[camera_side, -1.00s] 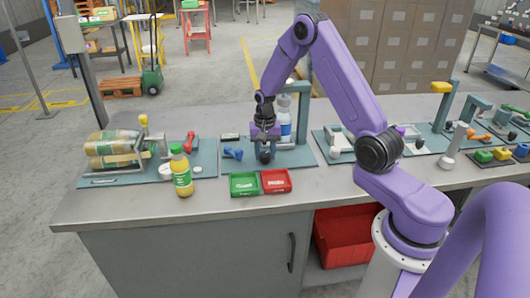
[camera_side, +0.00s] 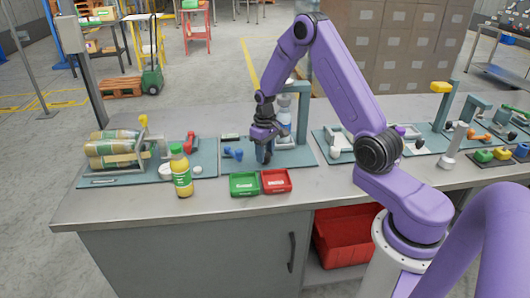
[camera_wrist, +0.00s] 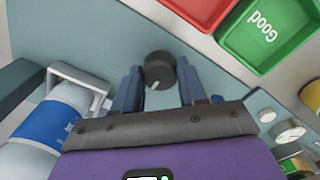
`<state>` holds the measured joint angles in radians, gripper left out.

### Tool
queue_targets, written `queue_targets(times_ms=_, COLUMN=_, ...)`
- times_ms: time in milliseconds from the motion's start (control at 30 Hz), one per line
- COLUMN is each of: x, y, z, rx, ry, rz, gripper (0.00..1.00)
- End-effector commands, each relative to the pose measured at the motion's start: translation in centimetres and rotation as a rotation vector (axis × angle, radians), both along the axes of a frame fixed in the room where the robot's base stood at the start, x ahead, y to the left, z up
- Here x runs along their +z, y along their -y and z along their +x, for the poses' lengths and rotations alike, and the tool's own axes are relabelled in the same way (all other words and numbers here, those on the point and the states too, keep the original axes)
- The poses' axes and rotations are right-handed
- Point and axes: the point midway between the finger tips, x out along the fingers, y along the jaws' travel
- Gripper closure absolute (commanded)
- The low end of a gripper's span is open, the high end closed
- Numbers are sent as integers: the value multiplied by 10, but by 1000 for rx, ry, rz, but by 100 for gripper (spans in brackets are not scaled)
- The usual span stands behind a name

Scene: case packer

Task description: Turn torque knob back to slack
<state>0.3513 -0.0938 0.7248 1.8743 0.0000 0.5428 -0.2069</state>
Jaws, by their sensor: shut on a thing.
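The torque knob (camera_wrist: 160,72) is a dark round knob with a pale pointer line, seen in the wrist view between my two fingers. My gripper (camera_wrist: 158,88) is shut on it, with one blue-grey finger on each side. In the side view my gripper (camera_side: 265,155) points down at the middle teal station plate and largely hides the knob. A bottle with a blue label (camera_side: 284,120) stands in the station just behind the gripper; it also shows in the wrist view (camera_wrist: 48,122).
A green tray (camera_side: 244,184) and a red tray (camera_side: 276,181) sit in front of the station. A blue-handled part (camera_side: 233,154) lies left of the gripper. A yellow juice bottle (camera_side: 181,173) stands further left, by bundled bottles (camera_side: 113,149).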

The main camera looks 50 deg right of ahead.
Motion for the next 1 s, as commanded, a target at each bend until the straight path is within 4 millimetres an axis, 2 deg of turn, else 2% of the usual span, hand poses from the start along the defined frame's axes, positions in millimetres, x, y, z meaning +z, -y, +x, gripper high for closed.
queue_targets(times_ms=667, x=1, y=0, z=0, rx=69, ry=1, rz=-1, gripper=89)
queue_targets(times_ms=700, x=1, y=0, z=0, rx=69, ry=1, rz=-1, gripper=55)
queue_targets(times_ms=767, x=0, y=0, z=0, rx=68, ry=1, rz=-1, gripper=36)
queue_targets(times_ms=800, x=0, y=0, z=0, rx=68, ry=1, rz=-1, gripper=33)
queue_targets(times_ms=1000, x=0, y=0, z=0, rx=67, ry=1, rz=0, gripper=33)
